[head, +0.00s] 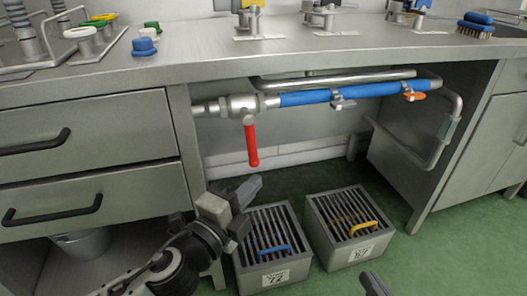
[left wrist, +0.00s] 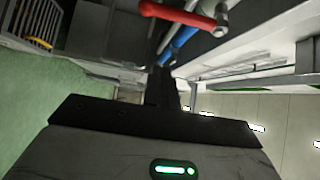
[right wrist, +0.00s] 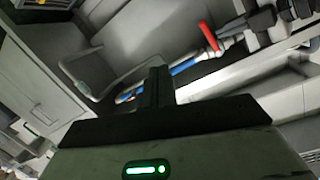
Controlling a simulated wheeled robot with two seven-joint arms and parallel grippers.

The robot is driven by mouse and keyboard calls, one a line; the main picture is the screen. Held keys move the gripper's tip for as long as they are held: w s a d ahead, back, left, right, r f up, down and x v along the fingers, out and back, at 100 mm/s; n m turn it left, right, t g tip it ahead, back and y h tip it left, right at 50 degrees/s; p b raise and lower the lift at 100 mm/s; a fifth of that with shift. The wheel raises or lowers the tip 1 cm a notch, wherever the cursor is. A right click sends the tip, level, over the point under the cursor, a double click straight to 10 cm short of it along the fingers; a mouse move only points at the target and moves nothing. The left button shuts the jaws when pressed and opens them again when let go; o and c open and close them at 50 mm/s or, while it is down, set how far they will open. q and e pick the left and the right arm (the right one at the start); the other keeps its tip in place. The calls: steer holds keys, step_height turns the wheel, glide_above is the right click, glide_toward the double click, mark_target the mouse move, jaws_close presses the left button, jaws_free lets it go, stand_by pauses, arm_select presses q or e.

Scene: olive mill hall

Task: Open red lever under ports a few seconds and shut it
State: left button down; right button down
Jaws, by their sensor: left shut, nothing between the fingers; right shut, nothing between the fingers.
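The red lever (head: 251,146) hangs straight down from a metal valve (head: 243,104) on the pipe under the counter. It also shows at the top of the left wrist view (left wrist: 178,13) and in the right wrist view (right wrist: 208,36). My left gripper (head: 246,192) is shut and empty, just below the lever's lower end and apart from it in the picture. My right gripper (head: 374,284) shows only as a tip at the bottom edge of the head view, shut and empty, far from the lever.
A blue pipe section (head: 310,97) with an orange-handled clip (head: 413,96) runs right of the valve. Two grated metal boxes, one with a blue handle (head: 275,250) and one with a yellow handle (head: 363,228), stand on the green floor. Drawers (head: 90,130) are at left.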

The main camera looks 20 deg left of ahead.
mark_target(257, 158)
arm_select(q)
steer(key=w, duration=0.2)
steer(key=w+a+b, duration=0.1)
steer(key=w, duration=0.5)
steer(key=shift+w+a+r+b, duration=0.15)
steer(key=shift+a+r+b, duration=0.05)
steer(key=shift+a+b, duration=0.15)
arm_select(e)
steer(key=shift+s+a+r+m+y, duration=0.2)
steer(key=shift+s+r+m+y, duration=0.05)
steer(key=shift+r+m+y, duration=0.05)
steer(key=shift+r, duration=0.1)
